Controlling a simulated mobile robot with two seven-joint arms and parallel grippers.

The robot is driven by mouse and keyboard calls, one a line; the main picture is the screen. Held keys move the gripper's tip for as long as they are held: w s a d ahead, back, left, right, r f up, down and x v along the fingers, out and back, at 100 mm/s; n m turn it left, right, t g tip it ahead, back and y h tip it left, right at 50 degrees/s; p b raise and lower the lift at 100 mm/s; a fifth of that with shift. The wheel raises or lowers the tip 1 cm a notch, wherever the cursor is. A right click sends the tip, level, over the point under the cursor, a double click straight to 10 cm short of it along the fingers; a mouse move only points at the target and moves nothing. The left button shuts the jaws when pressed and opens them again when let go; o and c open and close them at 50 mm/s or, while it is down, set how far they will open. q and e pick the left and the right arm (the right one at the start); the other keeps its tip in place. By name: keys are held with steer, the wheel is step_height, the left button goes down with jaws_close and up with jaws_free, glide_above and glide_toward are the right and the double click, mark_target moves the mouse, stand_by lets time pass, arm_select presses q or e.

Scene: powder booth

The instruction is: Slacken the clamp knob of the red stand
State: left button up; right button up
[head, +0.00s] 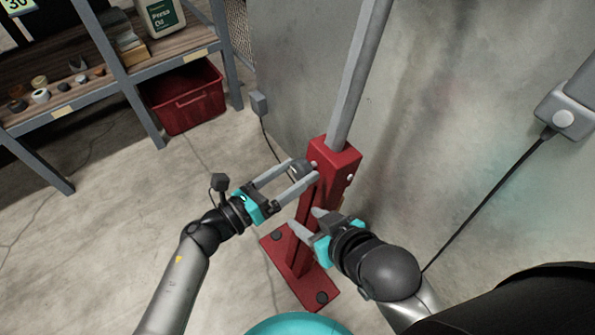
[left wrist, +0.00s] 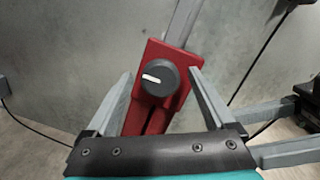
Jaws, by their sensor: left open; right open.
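The red stand (head: 297,248) stands by the wall, with a grey pole rising from its red clamp block (head: 337,158). The dark round clamp knob (head: 301,168) is on the block's left side. In the left wrist view the knob (left wrist: 160,78) faces me, its white mark pointing left. My left gripper (head: 306,170) is open, with one finger on each side of the knob; gaps show between fingers and knob in the wrist view. My right gripper (head: 304,220) is open and empty, lower down, with its fingertips by the red post. Whether they touch it I cannot tell.
A shelf (head: 95,90) with small items and a white oil jug (head: 162,17) stands at the upper left. A red bin (head: 186,97) sits under it. A grey wall box (head: 568,107) with a black cable is at right. The floor at left is clear.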

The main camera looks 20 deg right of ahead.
arm_select(q)
steer(key=shift+w+d, duration=0.25)
steer(key=shift+d, duration=0.2)
steer(key=shift+c, duration=0.2)
steer(key=c, duration=1.3)
